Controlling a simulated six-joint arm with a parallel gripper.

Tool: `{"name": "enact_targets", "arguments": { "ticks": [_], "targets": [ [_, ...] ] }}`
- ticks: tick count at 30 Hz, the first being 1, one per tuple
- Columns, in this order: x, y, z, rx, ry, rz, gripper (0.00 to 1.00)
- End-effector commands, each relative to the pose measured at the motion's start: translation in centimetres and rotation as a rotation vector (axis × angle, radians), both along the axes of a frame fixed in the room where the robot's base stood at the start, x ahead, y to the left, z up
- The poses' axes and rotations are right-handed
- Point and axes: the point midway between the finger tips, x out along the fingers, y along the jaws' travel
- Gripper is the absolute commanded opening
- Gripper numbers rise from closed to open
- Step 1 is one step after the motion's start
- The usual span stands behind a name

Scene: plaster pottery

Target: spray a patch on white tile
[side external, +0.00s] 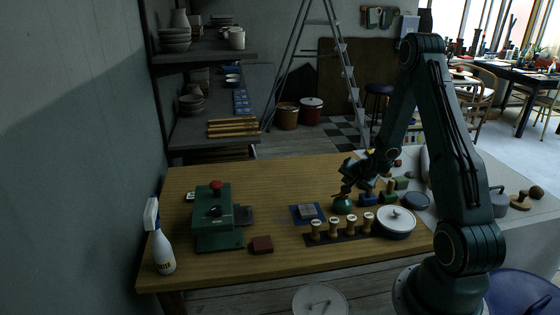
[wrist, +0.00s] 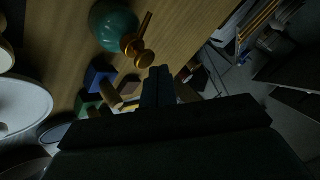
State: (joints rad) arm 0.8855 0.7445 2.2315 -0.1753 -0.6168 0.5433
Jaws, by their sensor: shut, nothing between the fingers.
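My gripper (side external: 347,188) is above the right part of the table, far from the bottle, close to a green rounded object (side external: 342,206). In the wrist view my gripper (wrist: 158,72) has its fingers together and empty, below the green object (wrist: 114,26) and its brass-coloured knob. The bottle is not in the wrist view.
A green machine (side external: 213,226) with a red knob stands right of the bottle, with a reddish block (side external: 262,245) nearby. A dark rack of wooden pegs (side external: 334,228) and a white lidded pot (side external: 396,223) stand at the front right. The table's back middle is clear.

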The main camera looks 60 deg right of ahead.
Motion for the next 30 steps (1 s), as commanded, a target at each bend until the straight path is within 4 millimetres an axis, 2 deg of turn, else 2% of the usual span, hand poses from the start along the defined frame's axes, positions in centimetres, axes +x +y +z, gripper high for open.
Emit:
{"name": "enact_targets", "arguments": {
  "ticks": [24, 30],
  "targets": [
    [0.0, 0.0, 5.4, -0.001, -0.001, 0.000, 0.00],
    [0.0, 0.0, 5.9, 0.000, 0.000, 0.000, 0.00]
  ]
}}
